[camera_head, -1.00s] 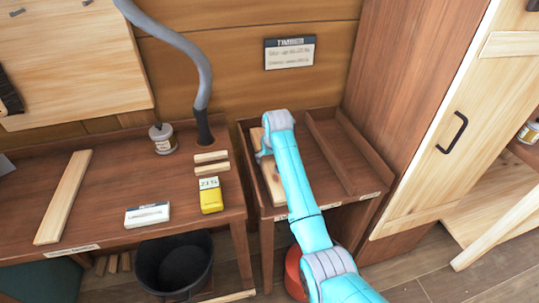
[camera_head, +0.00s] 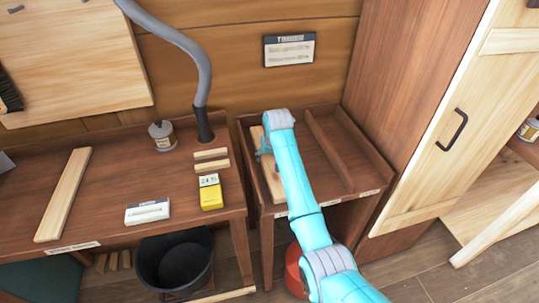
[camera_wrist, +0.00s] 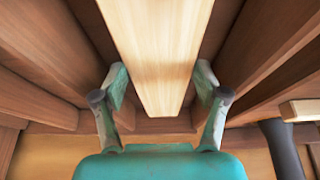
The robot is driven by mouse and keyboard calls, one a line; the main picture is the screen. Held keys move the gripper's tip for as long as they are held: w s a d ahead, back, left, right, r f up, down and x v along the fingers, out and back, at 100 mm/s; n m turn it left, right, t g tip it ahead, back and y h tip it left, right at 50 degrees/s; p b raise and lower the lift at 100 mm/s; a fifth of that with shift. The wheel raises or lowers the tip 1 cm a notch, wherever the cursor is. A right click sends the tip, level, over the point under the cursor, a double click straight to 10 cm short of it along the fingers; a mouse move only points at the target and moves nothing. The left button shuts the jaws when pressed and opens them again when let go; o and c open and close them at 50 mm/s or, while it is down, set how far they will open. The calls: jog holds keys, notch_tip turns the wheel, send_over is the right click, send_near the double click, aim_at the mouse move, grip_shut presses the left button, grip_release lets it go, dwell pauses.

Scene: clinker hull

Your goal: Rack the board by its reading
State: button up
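A pale wooden board (camera_head: 274,178) lies lengthwise in the left bay of the two-bay timber rack (camera_head: 317,210). My gripper (camera_head: 264,145) is down in that bay at the board, partly hidden by my arm. In the wrist view the board (camera_wrist: 160,45) runs between my two fingers (camera_wrist: 161,88), with a narrow gap on each side, so the fingers look open around it. The yellow meter (camera_head: 210,193) stands on the bench with a small display; its digits are too small to read surely. The rack's right bay is empty.
The bench (camera_head: 110,200) holds another long board (camera_head: 63,195), a white label card (camera_head: 147,212), two short wood pieces (camera_head: 211,160) and a jar (camera_head: 162,137). A grey hose (camera_head: 203,75) rises behind. A black bucket (camera_head: 175,262) stands below. A tall cabinet (camera_head: 440,130) borders the rack's right side.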

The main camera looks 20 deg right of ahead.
jog(key=o, duration=0.3)
